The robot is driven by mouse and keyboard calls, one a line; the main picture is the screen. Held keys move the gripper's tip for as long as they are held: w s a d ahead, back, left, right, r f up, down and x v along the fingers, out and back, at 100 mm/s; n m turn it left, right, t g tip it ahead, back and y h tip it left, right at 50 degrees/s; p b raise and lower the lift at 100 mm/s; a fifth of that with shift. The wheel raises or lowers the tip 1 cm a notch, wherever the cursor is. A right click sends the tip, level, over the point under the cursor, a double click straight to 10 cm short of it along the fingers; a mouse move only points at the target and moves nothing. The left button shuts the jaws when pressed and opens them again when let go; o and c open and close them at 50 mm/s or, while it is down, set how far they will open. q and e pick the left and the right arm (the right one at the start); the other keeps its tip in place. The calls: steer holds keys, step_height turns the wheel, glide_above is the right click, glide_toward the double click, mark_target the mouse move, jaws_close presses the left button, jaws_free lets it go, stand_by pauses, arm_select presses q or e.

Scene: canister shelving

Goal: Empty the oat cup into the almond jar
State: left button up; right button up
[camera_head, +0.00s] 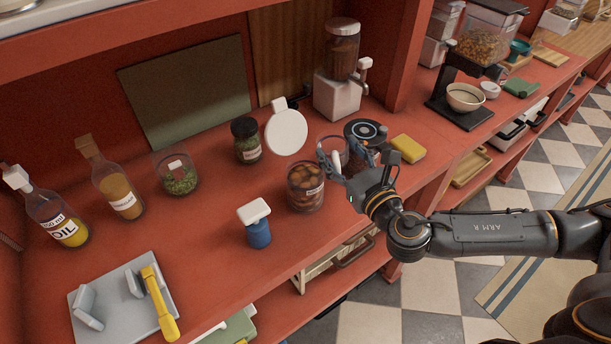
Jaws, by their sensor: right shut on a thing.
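The clear almond jar (303,193) stands open on the red counter, with brown pieces inside and a white label. My right gripper (345,160) is just behind and to the right of the jar. It is shut on a clear cup (334,147), which seems to be the oat cup. The fingers cover part of the cup, and I cannot make out its contents or its exact tilt. My left gripper is not in view.
A white round lid (286,132) stands upright behind the jar, near a dark-lidded herb jar (247,141). A blue bottle with a white top (257,226) is at front left. A yellow sponge (407,149) and a black round device (366,129) are at right.

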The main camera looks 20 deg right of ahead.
steer(key=shift+a+f+m+b, duration=0.1)
steer(key=shift+f+m+b, duration=0.4)
steer(key=shift+b, duration=0.3)
steer(key=shift+r, duration=0.35)
steer(key=shift+d+r+p, duration=0.4)
steer(key=shift+d+p, duration=0.1)
arm_select(q)
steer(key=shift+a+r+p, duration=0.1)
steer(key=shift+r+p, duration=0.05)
steer(key=shift+p, duration=0.75)
arm_select(e)
steer(key=s+d+r, duration=0.1)
steer(key=d+r, duration=0.3)
steer(key=d, duration=0.1)
steer(key=shift+s, duration=0.15)
